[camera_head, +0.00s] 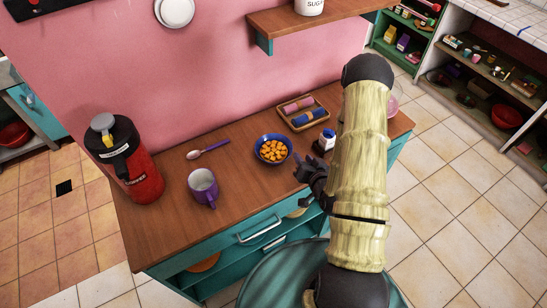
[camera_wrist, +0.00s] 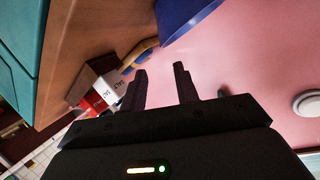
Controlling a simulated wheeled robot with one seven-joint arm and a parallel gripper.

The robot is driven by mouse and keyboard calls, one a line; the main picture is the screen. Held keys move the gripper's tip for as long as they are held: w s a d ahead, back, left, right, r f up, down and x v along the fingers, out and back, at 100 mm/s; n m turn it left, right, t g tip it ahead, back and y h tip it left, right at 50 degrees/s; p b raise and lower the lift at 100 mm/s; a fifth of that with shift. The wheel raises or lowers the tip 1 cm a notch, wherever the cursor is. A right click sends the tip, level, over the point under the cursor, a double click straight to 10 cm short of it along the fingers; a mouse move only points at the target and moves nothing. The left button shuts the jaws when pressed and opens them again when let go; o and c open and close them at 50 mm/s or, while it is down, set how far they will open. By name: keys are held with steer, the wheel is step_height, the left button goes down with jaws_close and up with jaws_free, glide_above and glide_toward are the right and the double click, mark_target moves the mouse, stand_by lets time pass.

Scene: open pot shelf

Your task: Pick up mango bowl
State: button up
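The mango bowl (camera_head: 261,160) is a blue bowl filled with orange mango pieces. It stands upright on the wooden counter in the head view. Part of its blue outer side shows at the top of the wrist view (camera_wrist: 188,16). My gripper (camera_head: 299,165) is just to the right of the bowl, low over the counter and partly hidden by my arm. In the wrist view my gripper (camera_wrist: 159,76) has its two dark fingers apart with nothing between them. The bowl lies beyond the fingertips, and no contact shows.
A salt box (camera_wrist: 97,84) stands close beside my gripper. Behind the bowl is a wooden tray (camera_head: 325,107) with rolled cloths. A purple mug (camera_head: 202,188), a spoon (camera_head: 208,149) and a red-black flask (camera_head: 130,160) are to the left. A shelf (camera_head: 315,20) hangs above.

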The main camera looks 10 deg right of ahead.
mark_target(274, 149)
steer(key=shift+b+x, duration=0.8)
steer(key=shift+x, duration=0.15)
steer(key=shift+p+x, duration=0.55)
steer(key=shift+x, duration=0.3)
steer(key=shift+w, duration=0.15)
steer(key=shift+w+f, duration=0.1)
steer(key=shift+a+p+x, duration=0.2)
steer(key=shift+p+x, duration=0.45)
steer(key=shift+x, duration=0.6)
steer(key=shift+a+p+x, duration=0.15)
steer(key=shift+p+x, duration=0.45)
steer(key=shift+x, duration=0.7)
steer(key=shift+f, duration=0.15)
jaws_close()
